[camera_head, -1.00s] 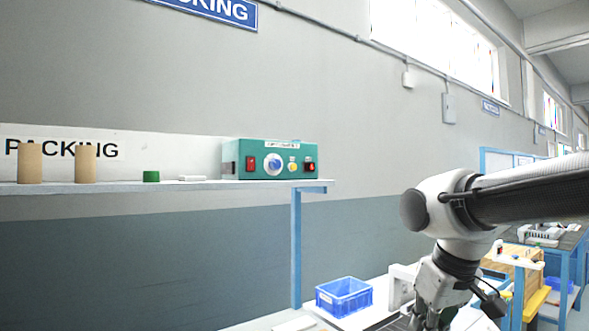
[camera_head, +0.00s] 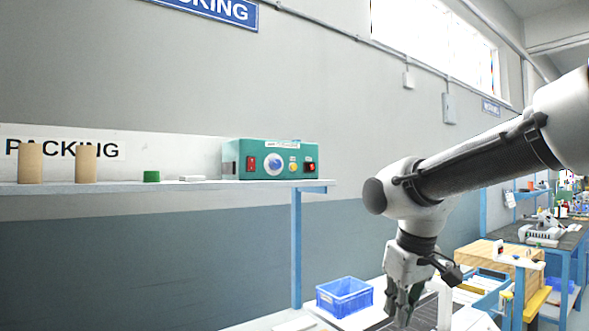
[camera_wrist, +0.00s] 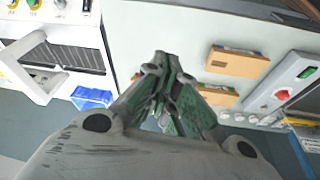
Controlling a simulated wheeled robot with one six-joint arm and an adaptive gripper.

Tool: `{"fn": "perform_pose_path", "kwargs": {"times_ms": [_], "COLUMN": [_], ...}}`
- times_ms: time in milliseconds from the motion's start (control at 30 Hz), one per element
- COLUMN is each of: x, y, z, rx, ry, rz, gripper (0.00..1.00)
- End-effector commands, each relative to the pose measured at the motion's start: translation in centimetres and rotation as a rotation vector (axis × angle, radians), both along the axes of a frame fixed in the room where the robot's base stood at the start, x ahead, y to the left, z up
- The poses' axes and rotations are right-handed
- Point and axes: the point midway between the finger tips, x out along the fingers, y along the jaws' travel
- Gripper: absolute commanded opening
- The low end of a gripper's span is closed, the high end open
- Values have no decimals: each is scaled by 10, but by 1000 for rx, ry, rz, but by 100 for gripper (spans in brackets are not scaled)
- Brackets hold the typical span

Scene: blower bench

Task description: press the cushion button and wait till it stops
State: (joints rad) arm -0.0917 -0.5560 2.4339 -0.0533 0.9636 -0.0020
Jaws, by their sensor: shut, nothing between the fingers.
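My gripper (camera_head: 402,312) points down over the bench at the bottom right of the head view. In the wrist view my gripper (camera_wrist: 166,75) has its green-padded fingers together with nothing between them. A white machine (camera_wrist: 60,48) with a dark vent grille stands at the wrist view's upper left, with small yellow and green knobs (camera_wrist: 33,3) at the top edge. I cannot tell which control is the cushion button. My fingers are apart from these controls.
A teal control box (camera_head: 230,160) with a red switch, blue knob and yellow button sits on a wall shelf (camera_head: 120,187) at left. A blue bin (camera_head: 345,296) stands on the bench left of my gripper.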

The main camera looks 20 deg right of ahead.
Motion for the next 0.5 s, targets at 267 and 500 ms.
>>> {"fn": "perform_pose_path", "kwargs": {"times_ms": [267,500], "x": [122,219], "y": [6,19], "z": [70,140], "rx": [-216,-457], "ry": [-109,-233], "rz": [272,545], "gripper": [0,0]}}
